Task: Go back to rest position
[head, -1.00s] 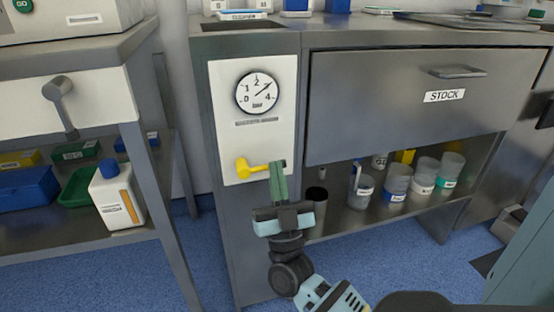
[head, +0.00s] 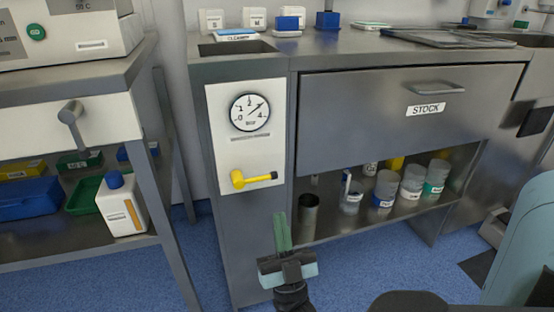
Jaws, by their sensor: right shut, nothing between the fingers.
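My right gripper (head: 283,236) is in the lower middle of the head view, its green fingers together and pointing up, with nothing between them. It is in front of the steel cabinet, below and to the right of the yellow valve lever (head: 252,179), and apart from it. The lever lies roughly level on the white panel (head: 244,150), under the round pressure gauge (head: 250,112), whose needle points to the upper right. My left gripper is not in view.
The closed STOCK drawer (head: 350,120) is above an open shelf with several jars (head: 386,188) and a dark cup (head: 308,214). At left, a steel bench has a crank handle (head: 70,120) and a lower shelf with a white bottle (head: 122,205). Blue floor is clear between them.

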